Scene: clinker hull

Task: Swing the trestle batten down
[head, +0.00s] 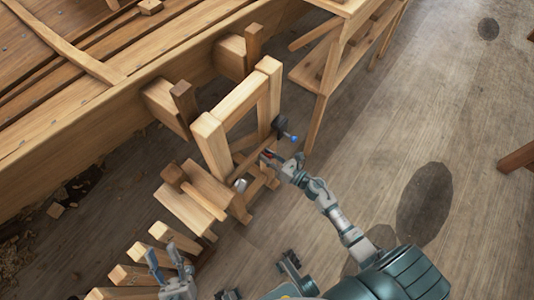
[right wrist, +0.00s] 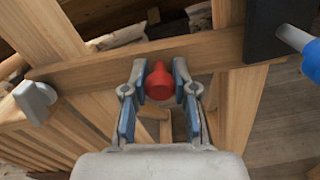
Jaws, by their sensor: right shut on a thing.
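The trestle batten (right wrist: 100,62) is a flat wooden bar across the trestle's uprights, with a red knob (right wrist: 159,82) near its middle. Its right end in the right wrist view meets a dark block (right wrist: 266,28) with a blue knob (right wrist: 313,60). A grey metal piece (right wrist: 36,99) is by its left end; I cannot tell if they touch. The wooden trestle (head: 208,135) stands beside the hull in the head view. My right gripper (head: 267,155) is shut on the red knob, its fingers either side. My left gripper (head: 165,254) is empty, fingers apart, at the lower left.
The planked hull (head: 100,115) fills the upper left. A wooden rack (head: 330,70) stands behind the trestle. Several wooden pieces (head: 150,252) stick up near my left gripper. Open floor (head: 440,110) lies to the right.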

